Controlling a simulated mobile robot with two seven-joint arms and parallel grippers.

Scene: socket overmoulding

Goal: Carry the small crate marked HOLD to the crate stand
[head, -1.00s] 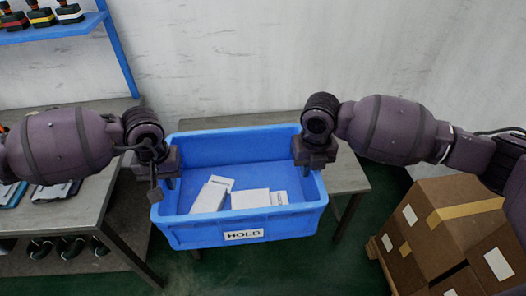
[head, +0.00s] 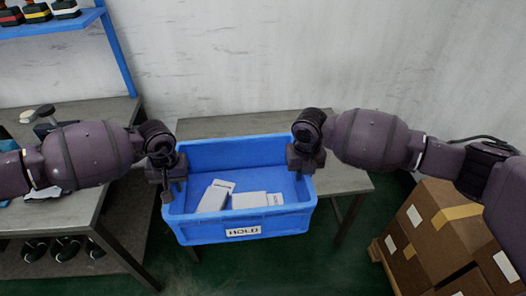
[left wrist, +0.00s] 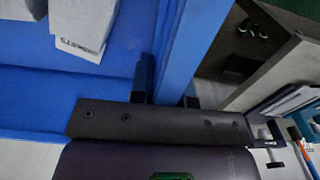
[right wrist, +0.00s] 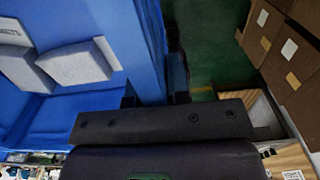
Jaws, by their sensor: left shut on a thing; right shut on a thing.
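The blue small crate marked HOLD (head: 205,232) is in the middle of the head view, roughly level, with its label facing me. It holds a few white and grey boxes (head: 235,200). My left gripper (head: 176,184) is shut on its left wall; the left wrist view shows that wall (left wrist: 185,45) between the fingers. My right gripper (head: 300,170) is shut on its right wall, which shows between the fingers in the right wrist view (right wrist: 148,40). A low grey-topped table (head: 345,180), apparently the crate stand, is behind and below the crate. The crate hides much of it; contact cannot be told.
A grey workbench (head: 105,185) with a blue shelf frame (head: 118,50) stands close on the left, near my left arm. A pale wall (head: 270,55) closes off the back.

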